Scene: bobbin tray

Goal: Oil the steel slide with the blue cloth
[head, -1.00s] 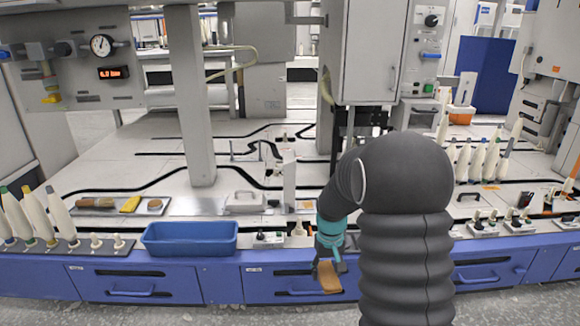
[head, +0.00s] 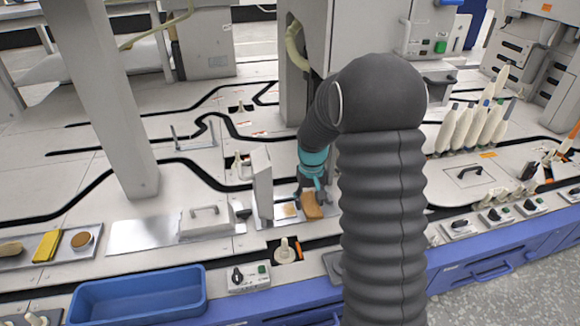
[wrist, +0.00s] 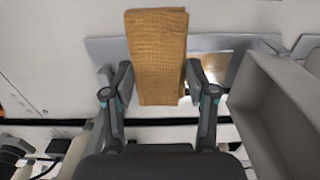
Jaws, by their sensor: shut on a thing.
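My gripper (wrist: 158,88) is shut on a folded orange-brown waffle-weave cloth (wrist: 157,50), which also shows in the head view (head: 312,206). The cloth is not blue, and I see no blue cloth. It hangs between the fingers over a narrow steel strip (wrist: 110,52). I cannot tell whether cloth and strip touch. A shiny tan patch (wrist: 216,66) lies on the strip right of the cloth; in the head view it shows (head: 288,209) left of my gripper. Another bare steel plate (head: 140,235) lies farther left. I cannot tell which is the slide.
An upright grey panel (head: 262,185) stands close left of my gripper; its grey wall (wrist: 275,100) is near the right finger in the wrist view. A blue bin (head: 138,296) is at the front left. A yellow cloth (head: 47,246) and round brown pad (head: 81,240) lie far left.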

